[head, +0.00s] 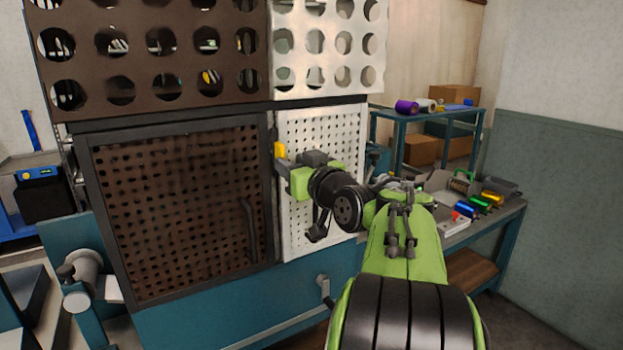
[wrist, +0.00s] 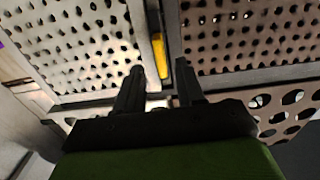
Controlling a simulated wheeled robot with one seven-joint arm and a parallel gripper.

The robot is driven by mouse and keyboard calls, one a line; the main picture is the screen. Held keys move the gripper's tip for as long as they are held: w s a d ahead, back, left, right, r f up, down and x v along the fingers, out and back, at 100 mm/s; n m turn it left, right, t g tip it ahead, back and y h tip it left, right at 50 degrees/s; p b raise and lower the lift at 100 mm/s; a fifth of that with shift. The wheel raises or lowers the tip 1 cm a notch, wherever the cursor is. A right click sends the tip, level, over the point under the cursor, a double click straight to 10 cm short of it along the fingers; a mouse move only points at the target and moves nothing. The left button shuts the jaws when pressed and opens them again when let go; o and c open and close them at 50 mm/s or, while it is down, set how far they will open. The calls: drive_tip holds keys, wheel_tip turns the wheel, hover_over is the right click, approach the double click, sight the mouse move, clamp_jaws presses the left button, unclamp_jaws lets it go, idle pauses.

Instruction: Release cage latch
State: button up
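The yellow latch (head: 279,150) sits on the dark frame strip between the brown perforated door (head: 180,205) and the white perforated panel (head: 345,135). In the wrist view the yellow latch (wrist: 160,56) stands between my two dark fingertips, with a gap showing on each side. My gripper (wrist: 160,72) is open and holds nothing. In the head view my gripper (head: 287,164) is just beside and below the latch, in front of the white panel. Its fingers are partly hidden there, and I cannot tell whether one touches the frame.
The brown door has a dark vertical handle (head: 249,230). Panels with large round holes (head: 160,45) are above. A workbench (head: 500,225) with coloured cylinders and a shelf (head: 430,115) with boxes stand at the right. A small crank (head: 325,290) sticks out below the white panel.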

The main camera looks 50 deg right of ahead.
drive_tip(key=v, duration=0.9)
drive_tip(key=shift+s+a, duration=0.15)
drive_tip(key=shift+s, duration=0.25)
